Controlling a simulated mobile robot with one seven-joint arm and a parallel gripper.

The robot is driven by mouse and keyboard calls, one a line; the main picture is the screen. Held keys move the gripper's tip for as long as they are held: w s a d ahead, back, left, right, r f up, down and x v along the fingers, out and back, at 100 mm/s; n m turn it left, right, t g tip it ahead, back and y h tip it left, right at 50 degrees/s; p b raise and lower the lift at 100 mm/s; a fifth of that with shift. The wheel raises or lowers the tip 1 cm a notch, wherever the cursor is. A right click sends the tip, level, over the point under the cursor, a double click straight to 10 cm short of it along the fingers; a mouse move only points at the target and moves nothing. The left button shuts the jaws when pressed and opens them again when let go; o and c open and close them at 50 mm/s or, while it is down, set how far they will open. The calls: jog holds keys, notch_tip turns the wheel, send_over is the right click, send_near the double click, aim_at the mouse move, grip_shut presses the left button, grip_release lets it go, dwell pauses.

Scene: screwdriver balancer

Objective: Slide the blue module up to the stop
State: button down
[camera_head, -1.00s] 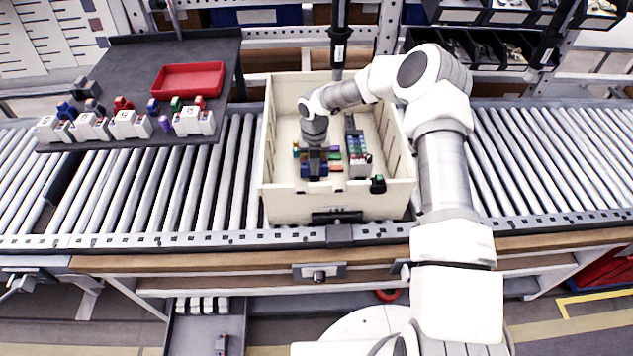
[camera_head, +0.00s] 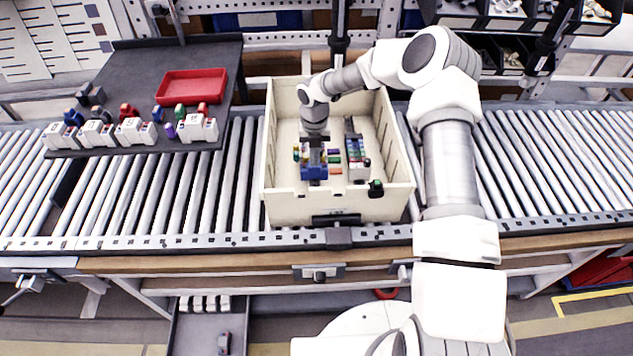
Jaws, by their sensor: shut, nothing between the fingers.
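The blue module (camera_head: 314,173) sits inside the cream bin (camera_head: 285,204), near its front wall and left of centre. My gripper (camera_head: 316,158) points down into the bin just behind the blue module. It is shut with nothing held. The fingertips are small and partly hidden, so I cannot tell whether they touch the module. A row of small coloured parts (camera_head: 334,160) lies just right of my gripper. A grey rail with light modules (camera_head: 357,158) stands further right in the bin. I cannot make out the stop.
The bin rests on a roller conveyor (camera_head: 545,165). A green-topped black part (camera_head: 376,188) is at the bin's front right corner. A dark shelf (camera_head: 130,65) at left holds a red tray (camera_head: 190,87) and several white modules (camera_head: 135,131). The bin walls surround my gripper.

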notch_tip(320, 180, up, 7)
jog(key=p, duration=0.3)
jog(key=shift+s, duration=0.2)
jog(key=s+d+r+m+t+h+b, duration=0.1)
jog(key=s+d+r+m, duration=0.2)
jog(key=s+r+m, duration=0.4)
jog(key=s+d+r+m+t+h, duration=0.1)
jog(key=s+d+r+m, duration=0.15)
jog(key=r+m, duration=0.45)
jog(key=s+d+r+m+b, duration=0.1)
jog(key=s+d+r+m, duration=0.25)
jog(key=r, duration=0.65)
jog(key=s+d+r+m+t+y, duration=0.1)
jog(key=s+r+m, duration=0.1)
jog(key=s+m, duration=0.7)
jog(key=s+d+r+m+t+y+b, duration=0.1)
jog(key=s+r+m+t, duration=0.1)
jog(key=s+m, duration=0.7)
jog(key=shift+s+d+r+t, duration=0.15)
jog(key=shift+s+r+t, duration=0.2)
jog(key=shift+s, duration=0.75)
